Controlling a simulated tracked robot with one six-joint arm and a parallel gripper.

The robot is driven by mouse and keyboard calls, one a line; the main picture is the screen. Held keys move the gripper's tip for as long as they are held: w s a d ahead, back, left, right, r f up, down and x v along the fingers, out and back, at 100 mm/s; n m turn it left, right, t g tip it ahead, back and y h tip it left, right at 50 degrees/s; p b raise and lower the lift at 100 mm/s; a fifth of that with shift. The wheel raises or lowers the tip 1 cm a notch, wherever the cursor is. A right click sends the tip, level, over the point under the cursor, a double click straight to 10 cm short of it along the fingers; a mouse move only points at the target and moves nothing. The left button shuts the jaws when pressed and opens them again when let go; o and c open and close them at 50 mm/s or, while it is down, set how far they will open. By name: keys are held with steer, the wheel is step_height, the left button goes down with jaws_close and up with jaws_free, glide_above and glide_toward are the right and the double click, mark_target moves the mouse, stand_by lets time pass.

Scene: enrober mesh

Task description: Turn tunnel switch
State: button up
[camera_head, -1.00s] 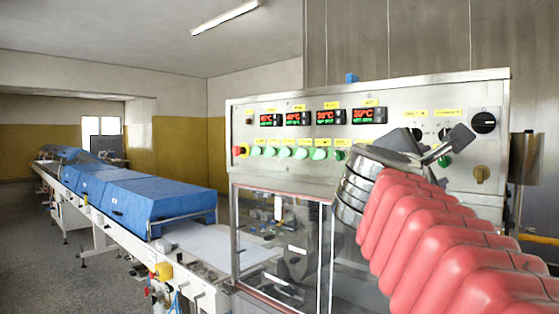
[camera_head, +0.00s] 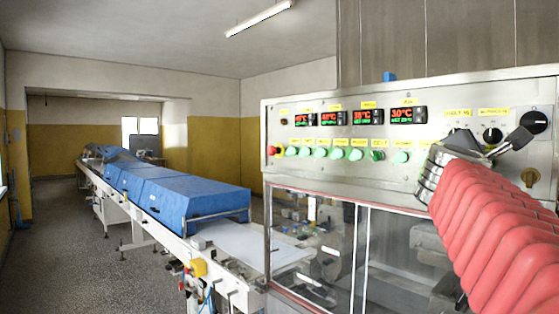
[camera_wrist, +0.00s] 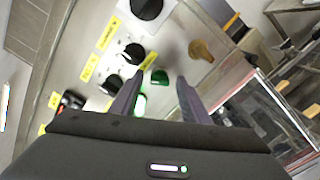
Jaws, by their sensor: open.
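The control panel (camera_head: 300,108) carries black rotary knobs, green buttons and yellow labels. The label print is too small to tell surely which control is the tunnel switch. A black knob under a yellow label (camera_head: 494,111) shows in the head view (camera_head: 492,135) and in the wrist view (camera_wrist: 134,53). A second black knob (camera_wrist: 111,84) lies lower left in the wrist view. My gripper (camera_head: 511,143) is open in front of the panel's right part. In the wrist view its fingers (camera_wrist: 160,88) point at the panel, with a green button (camera_wrist: 160,76) between the tips. It holds nothing.
Below is a glazed cabinet (camera_head: 310,250). A conveyor with blue covers (camera_head: 185,200) runs left; the floor there is clear.

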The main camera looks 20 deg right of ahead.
steer(key=shift+c, duration=0.7)
steer(key=c, duration=0.9)
steer(key=shift+f+m, duration=0.1)
steer(key=shift+m, duration=0.4)
steer(key=m, duration=1.1)
steer(key=shift+d+f, duration=0.1)
steer(key=shift+f, duration=0.1)
steer(key=o, duration=0.8)
steer(key=shift+o, duration=1.2)
steer(key=shift+r, duration=0.15)
